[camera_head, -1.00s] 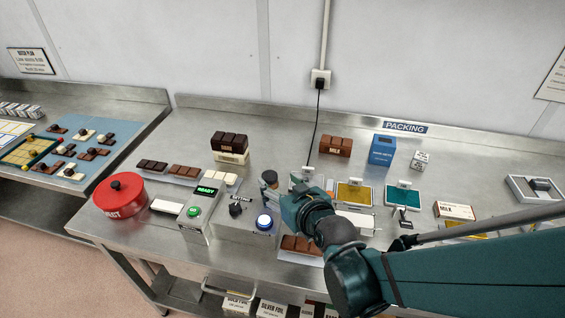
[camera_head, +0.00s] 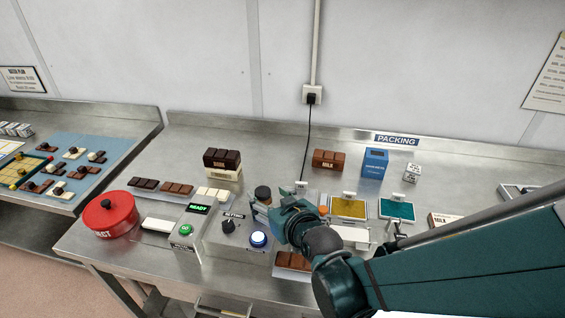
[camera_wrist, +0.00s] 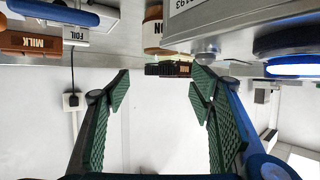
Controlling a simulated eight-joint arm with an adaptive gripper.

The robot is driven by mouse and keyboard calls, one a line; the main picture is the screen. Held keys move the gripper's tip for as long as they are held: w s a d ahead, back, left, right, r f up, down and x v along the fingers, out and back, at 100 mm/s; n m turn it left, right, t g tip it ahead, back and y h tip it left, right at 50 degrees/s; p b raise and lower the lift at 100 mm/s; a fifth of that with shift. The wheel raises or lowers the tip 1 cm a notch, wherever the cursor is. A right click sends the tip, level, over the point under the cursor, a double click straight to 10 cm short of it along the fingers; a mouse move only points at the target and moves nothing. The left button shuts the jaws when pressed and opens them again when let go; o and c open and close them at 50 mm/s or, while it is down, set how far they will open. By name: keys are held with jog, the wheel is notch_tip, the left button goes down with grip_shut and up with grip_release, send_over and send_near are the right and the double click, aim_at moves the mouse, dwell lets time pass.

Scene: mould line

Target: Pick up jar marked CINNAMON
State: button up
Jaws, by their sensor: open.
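A small jar with a dark lid (camera_head: 263,193) stands behind the control box, just left of my gripper (camera_head: 281,212), which covers part of it. In the wrist view, the jar (camera_wrist: 152,32) shows at the top edge, cut off, with a pale label band; its lettering is only partly visible and I cannot read the name. My gripper (camera_wrist: 160,90) is open there, its two green ridged fingers spread apart with nothing between them. The jar lies beyond the fingertips, not between them.
The grey control box (camera_head: 222,235) with a knob and a lit blue button (camera_head: 258,239) is close beside the jar. A dark and cream chocolate stack (camera_head: 223,164) stands behind left. A red pot (camera_head: 110,214) is at left, and a blue box (camera_head: 374,163) at back right.

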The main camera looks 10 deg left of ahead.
aim_at(264, 193)
dwell(0.4)
jog(key=shift+b+x, duration=0.75)
jog(key=shift+x, duration=1.85)
jog(key=c, duration=1.2)
jog(key=shift+r, duration=0.1)
jog(key=shift+r+p, duration=1.55)
jog(key=shift+r, duration=3.35)
